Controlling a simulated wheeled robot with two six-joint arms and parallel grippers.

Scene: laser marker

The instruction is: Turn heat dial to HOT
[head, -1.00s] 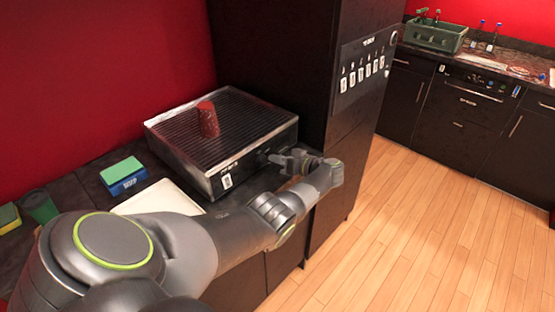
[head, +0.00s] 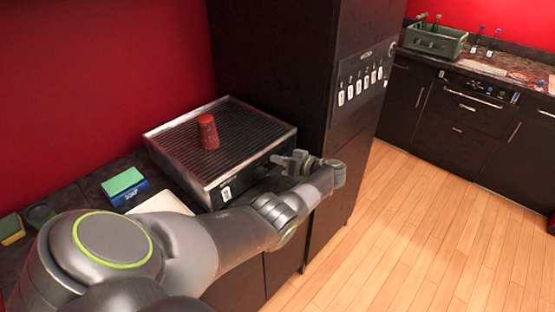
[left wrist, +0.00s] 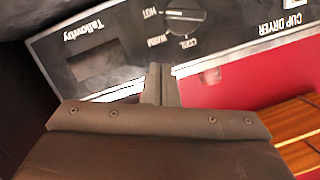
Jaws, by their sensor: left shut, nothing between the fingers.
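The cup dryer (head: 228,150) is a dark box with a ribbed top on the counter. In the left wrist view its front panel appears upside down, with a dark round heat dial (left wrist: 185,17) near the top and the words HOT, WARM and COOL around it. I cannot tell surely which word the dial points to. My left gripper (head: 273,158) is in front of the panel's right part. Its closed fingers (left wrist: 161,76) show below the dial in the left wrist view, apart from it and empty. My right gripper is not in view.
A red cup (head: 208,132) stands on the dryer's top. A tall dark cabinet (head: 275,60) rises directly behind and right of the dryer. A blue and green sponge box (head: 125,186) and a pale tray (head: 163,202) are left of it. The wooden floor (head: 420,220) is clear.

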